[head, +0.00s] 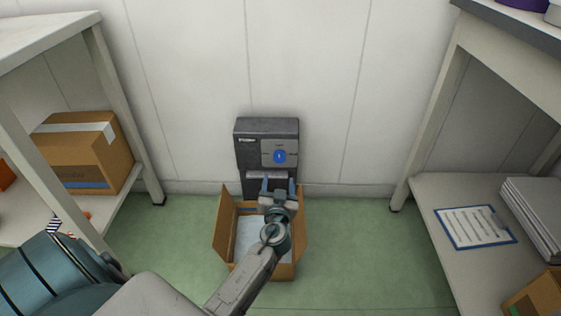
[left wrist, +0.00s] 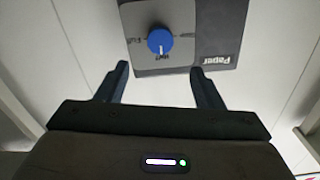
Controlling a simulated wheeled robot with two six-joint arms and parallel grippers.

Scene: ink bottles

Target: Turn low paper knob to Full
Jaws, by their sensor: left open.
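The blue round knob (head: 280,156) sits on a light grey plate on the front of a dark paper dispenser (head: 252,128) against the wall. In the left wrist view the picture is turned over; the knob (left wrist: 161,41) has a white pointer line aimed at the lower label, with another label, apparently Full, to its left. A "Paper" label shows on the dispenser (left wrist: 225,18). My left gripper (head: 278,184) is open and empty, below the knob in the head view. Its fingers (left wrist: 158,72) are spread wider than the knob and apart from it. My right gripper is out of view.
An open cardboard box (head: 224,228) with pale contents stands on the green floor under my left gripper. A shelf with a taped carton (head: 85,150) is at left. A right-hand shelf holds a clipboard (head: 474,226) and a paper stack (head: 535,210).

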